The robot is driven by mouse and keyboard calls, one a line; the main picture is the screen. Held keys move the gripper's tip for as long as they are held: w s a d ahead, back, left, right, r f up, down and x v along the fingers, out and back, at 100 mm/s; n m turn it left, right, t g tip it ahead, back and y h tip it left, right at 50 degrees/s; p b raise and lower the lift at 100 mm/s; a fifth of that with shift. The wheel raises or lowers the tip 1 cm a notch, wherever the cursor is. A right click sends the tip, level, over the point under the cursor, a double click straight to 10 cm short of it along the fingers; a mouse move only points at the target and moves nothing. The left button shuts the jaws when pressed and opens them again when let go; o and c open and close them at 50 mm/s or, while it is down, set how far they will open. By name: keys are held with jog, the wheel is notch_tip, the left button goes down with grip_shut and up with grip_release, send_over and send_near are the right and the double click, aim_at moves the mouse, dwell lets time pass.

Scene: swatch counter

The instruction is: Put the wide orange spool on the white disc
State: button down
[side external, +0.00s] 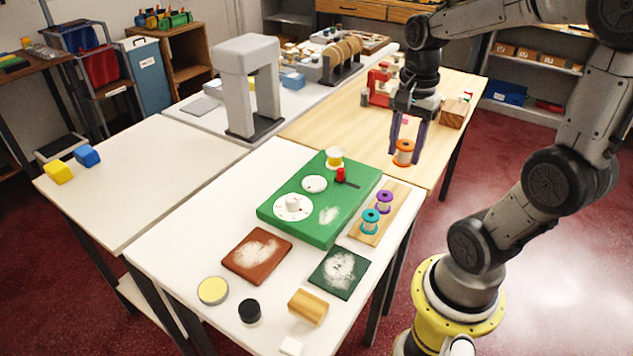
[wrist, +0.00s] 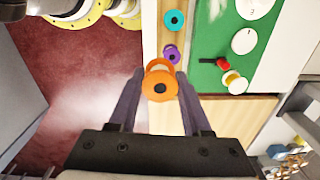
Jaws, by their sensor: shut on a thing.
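My gripper (side external: 406,153) is shut on the orange spool (side external: 403,158), holding it upright, apparently raised, beyond the far end of the wooden strip. In the wrist view the orange spool (wrist: 160,85) sits between the fingertips (wrist: 159,76). A plain white disc (side external: 315,184) lies on the green board (side external: 328,238), left of and nearer the camera than the spool; it also shows in the wrist view (wrist: 244,41). The gap below the held spool is hard to judge.
A purple spool (side external: 383,202) and a teal spool (side external: 369,221) stand on the wooden strip (side external: 366,238). A yellow-and-white spool (side external: 334,158) and a red-topped piece with a dark lever (side external: 341,175) stand on the board near the plain disc. A grey arch (side external: 238,90) stands behind.

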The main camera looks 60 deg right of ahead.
jog(key=w+a+n, duration=0.2)
jog(key=w+a, duration=0.2)
jog(key=w, duration=0.2)
send_over(314, 183)
jog(key=shift+n, duration=0.3)
jog(key=f, duration=0.9)
jog(key=shift+s+f, duration=0.2)
jog(key=shift+w+d+f, duration=0.1)
jog(key=shift+w+f, duration=0.1)
jog(key=shift+f, duration=1.5)
jog(key=shift+f, duration=0.15)
jog(key=shift+c, duration=1.8)
grip_release()
